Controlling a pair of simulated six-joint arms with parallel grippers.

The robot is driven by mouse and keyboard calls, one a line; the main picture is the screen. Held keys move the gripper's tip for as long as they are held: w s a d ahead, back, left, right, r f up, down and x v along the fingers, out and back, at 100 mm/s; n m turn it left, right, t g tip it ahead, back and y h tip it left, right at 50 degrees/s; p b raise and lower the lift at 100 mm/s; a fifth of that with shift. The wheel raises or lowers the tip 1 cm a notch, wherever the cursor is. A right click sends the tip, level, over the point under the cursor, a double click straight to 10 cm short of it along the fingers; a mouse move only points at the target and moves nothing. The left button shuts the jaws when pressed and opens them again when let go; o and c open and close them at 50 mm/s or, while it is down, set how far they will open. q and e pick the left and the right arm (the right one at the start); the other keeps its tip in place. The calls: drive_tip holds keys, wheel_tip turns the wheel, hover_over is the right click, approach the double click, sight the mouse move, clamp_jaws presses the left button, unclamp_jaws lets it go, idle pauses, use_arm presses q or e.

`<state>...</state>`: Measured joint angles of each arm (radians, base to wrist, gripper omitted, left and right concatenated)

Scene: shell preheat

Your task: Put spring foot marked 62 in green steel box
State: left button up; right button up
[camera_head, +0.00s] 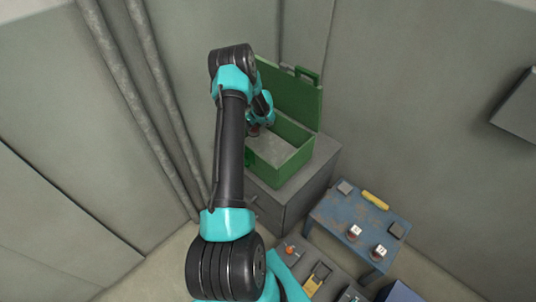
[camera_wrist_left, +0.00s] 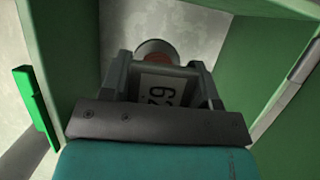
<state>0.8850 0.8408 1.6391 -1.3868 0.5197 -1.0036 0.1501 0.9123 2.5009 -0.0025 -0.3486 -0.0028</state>
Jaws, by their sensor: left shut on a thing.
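The green steel box (camera_head: 276,163) stands with its lid up on a grey cabinet in the head view. Its green wall also shows in the left wrist view (camera_wrist_left: 250,62). My left gripper (camera_wrist_left: 160,75) is shut on the spring foot marked 62 (camera_wrist_left: 158,88), whose white label shows between the fingers. The foot's round end points away from the gripper, over the box's pale inside floor. I cannot tell whether it touches the floor. In the head view my left arm reaches to the box's left side and hides most of the gripper. My right gripper is not in view.
A blue worktable (camera_head: 330,222) at the lower right carries two labelled white-topped parts (camera_head: 354,232), grey blocks and a yellow bar (camera_head: 375,200). The raised green lid (camera_head: 291,95) stands at the back of the box. Grey pipes run along the left wall.

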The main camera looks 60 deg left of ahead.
use_arm(q)
drive_tip(key=shift+f, duration=0.25)
drive_tip(key=shift+f, duration=3.1)
drive_tip(key=shift+f, duration=0.1)
drive_tip(key=shift+f, duration=1.8)
drive_tip(key=shift+f, duration=0.15)
drive_tip(key=o, duration=1.1)
